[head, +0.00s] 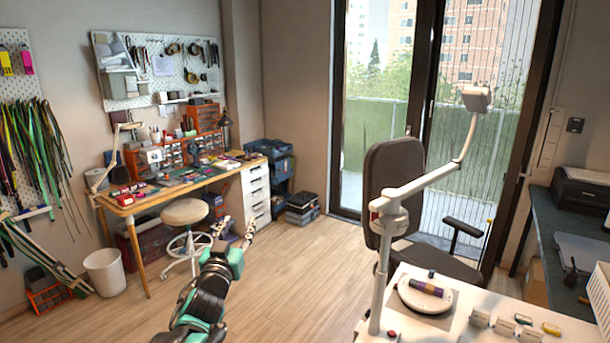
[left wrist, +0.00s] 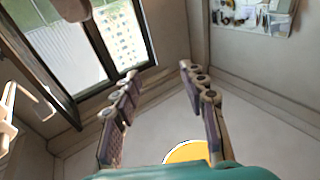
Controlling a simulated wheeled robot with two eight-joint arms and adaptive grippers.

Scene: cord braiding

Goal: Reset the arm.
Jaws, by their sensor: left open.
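My left arm comes up from the bottom of the head view, in front of the workbench. Its gripper (head: 236,232) is open and empty over the wooden floor. In the left wrist view the two fingers of the gripper (left wrist: 158,76) stand wide apart with nothing between them. My right gripper is in neither view. A white table (head: 465,335) stands at the lower right, well apart from my left gripper.
A white jointed stand (head: 392,222) rises from the white table. A dark chair (head: 392,165) is behind it. A round stool (head: 185,212) and a cluttered workbench (head: 160,198) stand at the left, with a white bin (head: 105,272). The middle floor is clear.

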